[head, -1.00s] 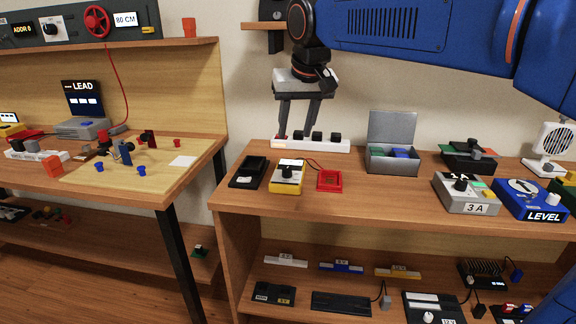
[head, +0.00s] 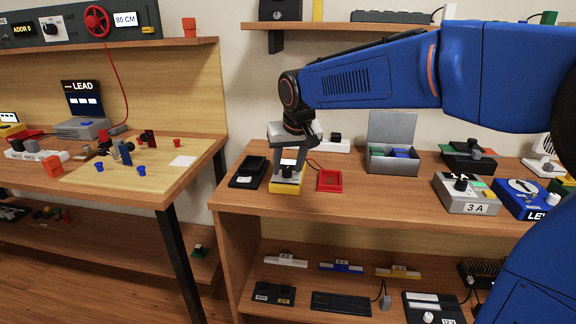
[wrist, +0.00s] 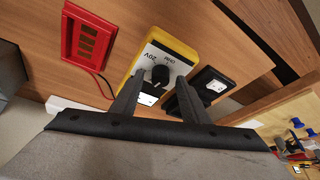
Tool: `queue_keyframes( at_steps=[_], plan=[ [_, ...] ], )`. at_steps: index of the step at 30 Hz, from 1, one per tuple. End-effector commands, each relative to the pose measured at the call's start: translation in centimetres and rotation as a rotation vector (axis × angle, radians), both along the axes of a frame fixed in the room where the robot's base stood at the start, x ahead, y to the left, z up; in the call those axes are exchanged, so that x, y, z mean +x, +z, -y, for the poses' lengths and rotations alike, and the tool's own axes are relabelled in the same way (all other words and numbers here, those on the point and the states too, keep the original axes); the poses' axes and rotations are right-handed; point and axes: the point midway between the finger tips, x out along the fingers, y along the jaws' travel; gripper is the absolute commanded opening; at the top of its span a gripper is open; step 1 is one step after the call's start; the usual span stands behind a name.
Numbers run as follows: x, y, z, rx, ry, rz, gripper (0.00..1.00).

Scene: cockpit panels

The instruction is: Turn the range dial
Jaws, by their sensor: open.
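The range dial (wrist: 160,74) is a black knob on the face of a yellow meter (wrist: 185,50), which reads "20V" beside the dial in the wrist view. In the head view the yellow meter (head: 286,186) sits on the right-hand bench, partly hidden by my gripper (head: 286,170). In the wrist view my gripper (wrist: 160,90) is open, with one finger on each side of the dial. Nothing shows between the fingers apart from the dial, and I cannot tell whether they touch it.
A black device (head: 248,172) lies close left of the meter and a red tray (head: 330,180) close right. A white strip with black knobs (head: 335,145) stands behind. A grey open box (head: 392,158) is further right. The bench's front middle is clear.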

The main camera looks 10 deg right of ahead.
Motion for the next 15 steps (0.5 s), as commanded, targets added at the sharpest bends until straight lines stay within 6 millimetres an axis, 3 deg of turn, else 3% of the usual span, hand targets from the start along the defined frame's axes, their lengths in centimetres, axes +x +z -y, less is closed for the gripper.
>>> queue_keyframes(
  at_steps=[8, 13, 15],
  plan=[
    [0.05, -0.1, -0.01, 0.0, 0.0, 0.001, 0.41],
    [0.04, -0.08, -0.01, 0.0, 0.0, 0.001, 0.03],
    [0.04, -0.08, -0.02, 0.0, 0.0, 0.001, 0.0]
  ],
)
